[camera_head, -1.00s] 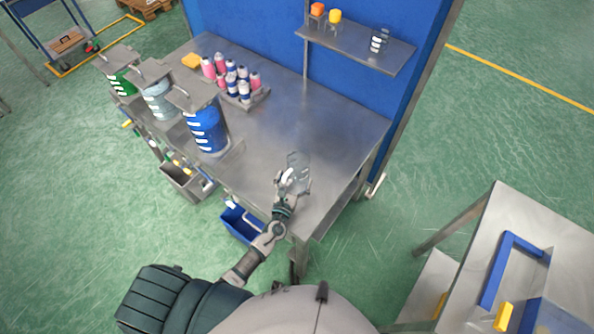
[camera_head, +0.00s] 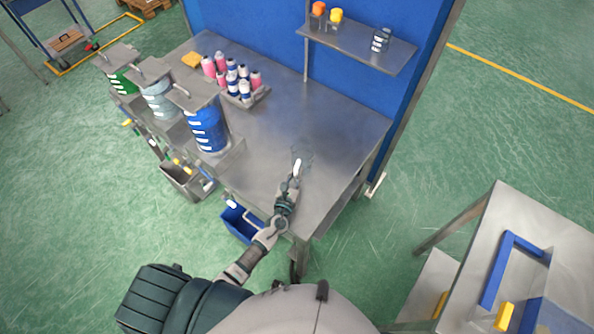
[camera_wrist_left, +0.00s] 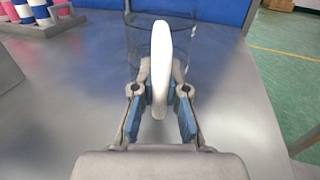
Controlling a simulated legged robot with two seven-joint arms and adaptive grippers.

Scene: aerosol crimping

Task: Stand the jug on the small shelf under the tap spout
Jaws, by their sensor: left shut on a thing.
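The jug is clear with a white handle (camera_head: 297,170) and is hard to make out against the metal table. In the left wrist view its clear body (camera_wrist_left: 190,45) stands beyond the handle (camera_wrist_left: 161,65). My left gripper (camera_head: 294,181) is shut on the handle, its blue-padded fingers (camera_wrist_left: 160,98) on either side. The jug looks upright over the right front part of the table; I cannot tell whether it touches the top. The dispensers, with blue (camera_head: 207,130), pale (camera_head: 160,102) and green (camera_head: 122,82) contents, stand at the left edge. The spouts and small shelf are not clearly distinguishable. My right gripper is out of view.
The metal table (camera_head: 280,125) is clear between jug and dispensers. A wall shelf (camera_head: 355,45) is behind.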

